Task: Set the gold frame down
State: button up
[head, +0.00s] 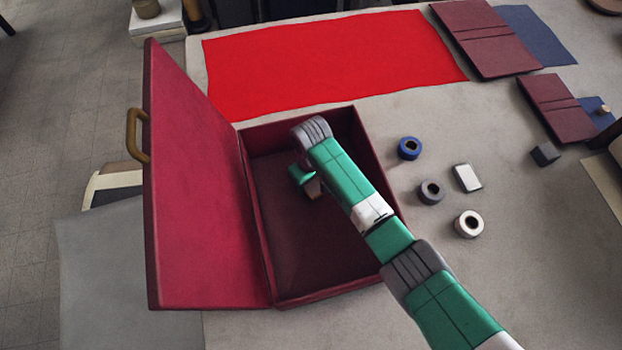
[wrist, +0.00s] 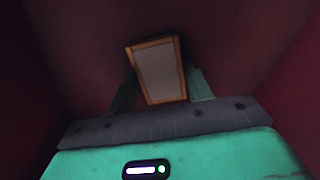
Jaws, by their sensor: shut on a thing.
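The gold frame (wrist: 157,72) is a small rectangle with a gold-orange border and a pale grey face, slightly tilted in the wrist view. My gripper (wrist: 162,88) is shut on it, with one green finger at each side. In the head view my gripper (head: 307,182) is inside the open dark red case (head: 300,288), over its floor, and a small brownish part of the frame (head: 314,190) shows below it. My arm covers much of the case's right side. I cannot tell whether the frame touches the case floor.
The raised lid (head: 200,200) stands at the case's left, with a brass handle (head: 133,135). A bright red cloth (head: 330,58) lies behind. Right of the case are blue (head: 409,148), grey (head: 431,191) and white (head: 468,223) rolls. The case floor left of my gripper is clear.

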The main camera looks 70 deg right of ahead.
aim_at(311, 183)
jog(key=shift+f, duration=0.2)
jog(key=o, duration=1)
jog(key=shift+c, duration=0.2)
notch_tip(311, 183, up, 12)
jog(key=p, duration=0.1)
jog(key=shift+r, duration=0.25)
